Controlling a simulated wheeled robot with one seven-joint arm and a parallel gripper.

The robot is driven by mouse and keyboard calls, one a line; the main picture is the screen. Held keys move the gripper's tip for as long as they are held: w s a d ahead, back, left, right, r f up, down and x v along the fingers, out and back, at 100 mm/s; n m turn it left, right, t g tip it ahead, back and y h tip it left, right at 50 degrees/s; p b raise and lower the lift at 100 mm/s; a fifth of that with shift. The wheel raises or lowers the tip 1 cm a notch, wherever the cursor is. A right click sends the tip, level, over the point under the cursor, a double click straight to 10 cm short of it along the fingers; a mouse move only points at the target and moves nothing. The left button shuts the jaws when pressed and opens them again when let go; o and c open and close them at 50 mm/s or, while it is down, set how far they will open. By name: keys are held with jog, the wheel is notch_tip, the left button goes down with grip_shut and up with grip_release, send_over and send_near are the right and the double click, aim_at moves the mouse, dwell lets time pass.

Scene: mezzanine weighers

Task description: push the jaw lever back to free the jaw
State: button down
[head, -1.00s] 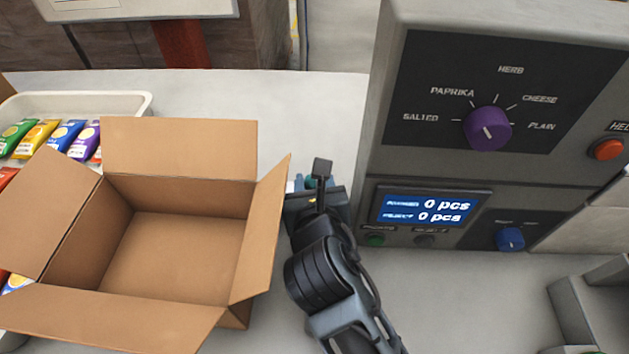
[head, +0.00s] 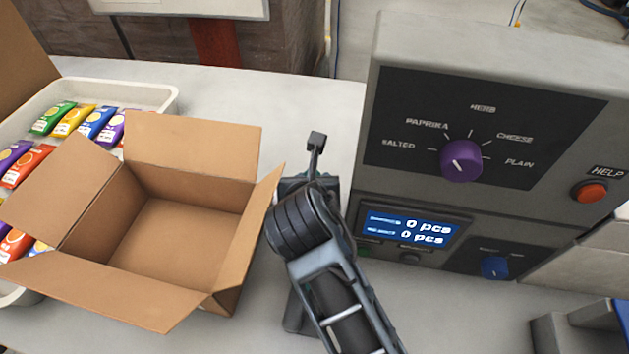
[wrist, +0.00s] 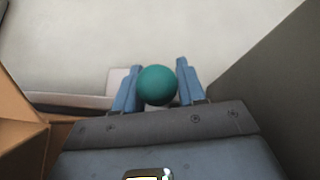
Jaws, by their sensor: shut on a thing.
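A round teal knob (wrist: 157,85), which looks like the ball end of the jaw lever, sits between the two blue fingers of my gripper (wrist: 158,66) in the wrist view. The fingers are closed on its sides. In the head view my wrist and arm cover most of the gripper and the knob, between the open cardboard box and the grey machine. The lever's shaft and the jaw cannot be made out in either view.
The open cardboard box (head: 185,235) stands close on the left, its right flap near my wrist. A white tray (head: 165,95) of snack packets lies behind it. The grey machine (head: 395,60) with a purple dial (head: 462,160) rises close on the right. The counter behind my gripper is clear.

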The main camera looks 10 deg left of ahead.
jog(key=c, duration=0.8)
grip_release()
jog(key=shift+o, duration=0.2)
jog(key=shift+s+d+r, duration=0.1)
jog(key=shift+s+r, duration=0.15)
jog(key=shift+s, duration=0.2)
jog(key=s, duration=0.4)
jog(key=s+b, duration=0.1)
jog(key=s, duration=0.3)
jog(key=s+d+b, duration=0.1)
jog(key=s, duration=0.3)
jog(key=shift+d+r, duration=0.1)
